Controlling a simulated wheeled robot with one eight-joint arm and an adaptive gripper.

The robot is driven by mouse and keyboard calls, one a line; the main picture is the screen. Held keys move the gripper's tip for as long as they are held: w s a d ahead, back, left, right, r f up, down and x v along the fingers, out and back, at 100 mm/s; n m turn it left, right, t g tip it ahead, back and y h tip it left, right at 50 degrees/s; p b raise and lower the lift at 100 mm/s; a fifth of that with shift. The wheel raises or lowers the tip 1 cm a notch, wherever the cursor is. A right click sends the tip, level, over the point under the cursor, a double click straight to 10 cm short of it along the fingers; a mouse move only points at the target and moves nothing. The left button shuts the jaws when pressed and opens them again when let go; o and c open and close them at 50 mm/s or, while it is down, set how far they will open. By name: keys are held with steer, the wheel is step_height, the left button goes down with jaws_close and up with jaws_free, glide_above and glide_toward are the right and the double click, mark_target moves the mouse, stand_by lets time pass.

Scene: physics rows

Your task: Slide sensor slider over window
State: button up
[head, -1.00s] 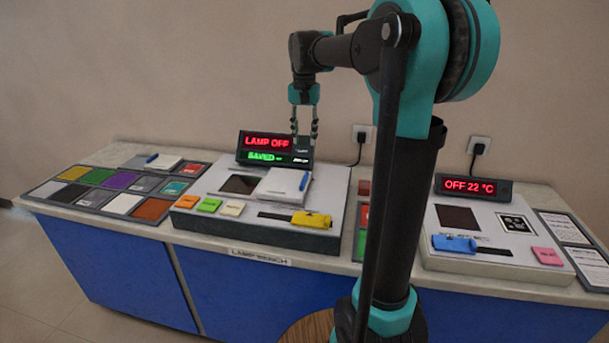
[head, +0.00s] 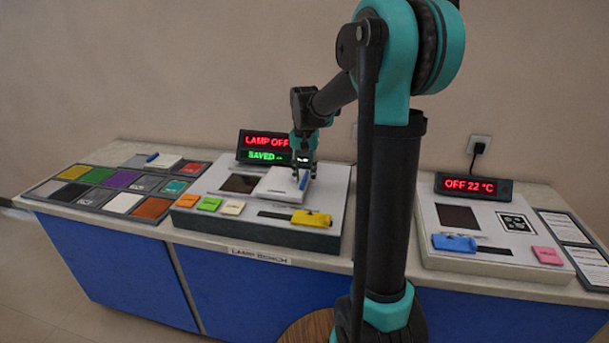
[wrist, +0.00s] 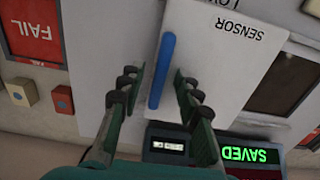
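The white sensor slider (head: 278,184) lies on the lamp bench's panel, right of the dark square window (head: 240,183). It carries a narrow upright blue handle. In the wrist view, the slider (wrist: 215,55) reads "SENSOR", the blue handle (wrist: 162,70) stands at its edge, and the dark window (wrist: 286,84) lies beyond its far side. My gripper (head: 303,171) is down at the handle. In the wrist view, the fingers of my gripper (wrist: 156,84) are apart, one on each side of the handle, with gaps showing. Contact is not visible.
A display (head: 264,147) reading "LAMP OFF" and "SAVED" stands close behind. A yellow slider (head: 311,218) and small coloured blocks (head: 209,204) line the panel's front. Another panel with a blue slider (head: 454,243) is at right. Colour tiles (head: 119,180) lie left.

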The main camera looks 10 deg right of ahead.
jaws_close()
stand_by(0.4)
steer(key=w+a, duration=0.2)
steer(key=a, duration=0.3)
steer(key=w+a, duration=0.2)
steer(key=a, duration=0.3)
steer(key=w+a, duration=0.2)
steer(key=a, duration=0.3)
steer(key=shift+w+a, duration=0.25)
steer(key=shift+a, duration=0.1)
jaws_free()
steer(key=shift+a, duration=0.1)
